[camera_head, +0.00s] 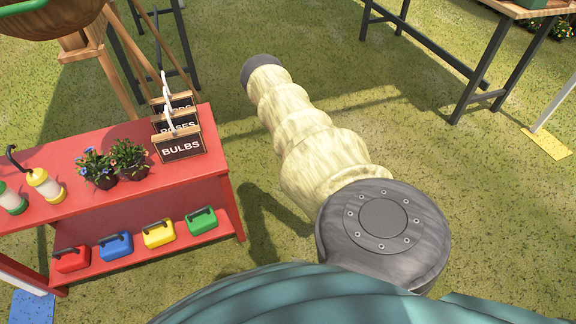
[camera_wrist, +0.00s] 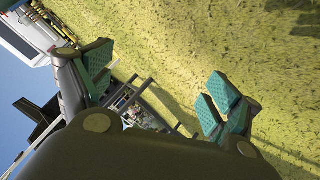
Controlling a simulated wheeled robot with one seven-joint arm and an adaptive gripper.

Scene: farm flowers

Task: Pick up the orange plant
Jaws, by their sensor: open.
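Two small potted plants stand side by side on the red table in the head view. The left plant (camera_head: 97,169) shows blue flowers with a few orange-red specks. The right plant (camera_head: 128,158) is green and leafy with tiny blossoms; I cannot clearly tell which one is the orange plant. My gripper (camera_wrist: 158,88) shows in the wrist view with its teal-padded fingers wide apart and nothing between them. In the head view my arm reaches out over the grass, right of the table, and my gripper is not visible there.
A dark-legged table (camera_head: 480,75) stands at the upper right. Grass between is open.

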